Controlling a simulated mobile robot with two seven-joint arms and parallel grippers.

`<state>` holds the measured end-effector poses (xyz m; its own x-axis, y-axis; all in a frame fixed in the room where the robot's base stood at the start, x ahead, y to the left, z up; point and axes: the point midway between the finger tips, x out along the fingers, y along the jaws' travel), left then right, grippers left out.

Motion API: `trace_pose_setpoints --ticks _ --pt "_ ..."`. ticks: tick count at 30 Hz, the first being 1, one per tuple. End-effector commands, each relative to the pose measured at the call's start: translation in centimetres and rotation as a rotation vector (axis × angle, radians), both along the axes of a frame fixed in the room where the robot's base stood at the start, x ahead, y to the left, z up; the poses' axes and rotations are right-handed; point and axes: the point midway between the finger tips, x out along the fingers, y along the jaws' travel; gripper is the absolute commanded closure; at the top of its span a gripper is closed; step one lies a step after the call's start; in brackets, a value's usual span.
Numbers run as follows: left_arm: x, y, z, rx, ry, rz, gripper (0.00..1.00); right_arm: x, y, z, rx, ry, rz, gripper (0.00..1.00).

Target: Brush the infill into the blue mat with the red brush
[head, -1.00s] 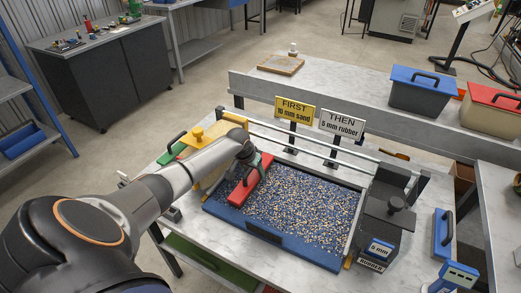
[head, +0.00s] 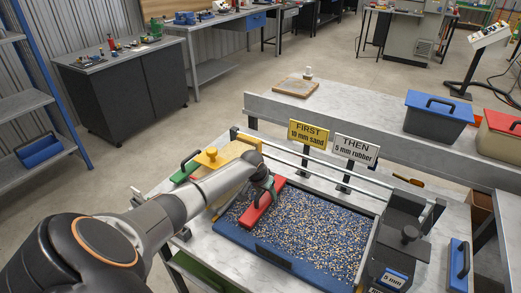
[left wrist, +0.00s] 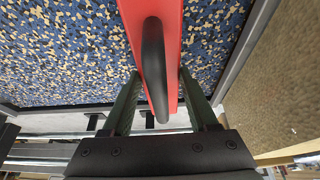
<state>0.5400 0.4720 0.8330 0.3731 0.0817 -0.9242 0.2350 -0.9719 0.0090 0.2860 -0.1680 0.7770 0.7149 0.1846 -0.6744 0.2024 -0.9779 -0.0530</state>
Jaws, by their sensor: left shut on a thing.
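The blue mat (head: 262,254) lies in a frame on the bench. Tan and dark infill specks cover its surface. The red brush (head: 257,212) is a long block with a black handle, on or just above the mat near its left edge. My left gripper (head: 264,186) is above the brush and shut on its handle. In the left wrist view, the gripper (left wrist: 157,88) has a finger on each side of the black handle, with the red brush (left wrist: 172,20) beneath. The brush's underside and its contact with the mat are hidden. My right gripper is not in view.
A yellow "FIRST 10 mm sand" sign (head: 308,133) and a white "THEN 5 mm rubber" sign (head: 357,149) stand behind the mat by rails. A dark hopper (head: 402,238) stands at its right. Lidded bins (head: 437,118) stand behind.

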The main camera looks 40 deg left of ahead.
Motion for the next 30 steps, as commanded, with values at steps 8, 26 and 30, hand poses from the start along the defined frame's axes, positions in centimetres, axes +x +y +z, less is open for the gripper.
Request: trace_pose_setpoints --ticks 8,26,30 --pt "0.7 -2.9 0.0 -0.001 -0.001 -0.004 1.0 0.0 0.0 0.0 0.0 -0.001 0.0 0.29" --pt "2.1 -8.8 0.0 -0.003 -0.002 -0.003 1.0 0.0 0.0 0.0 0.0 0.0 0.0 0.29" --pt "2.4 -10.2 0.0 -0.003 0.0 -0.002 1.0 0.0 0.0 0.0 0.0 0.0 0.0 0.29"
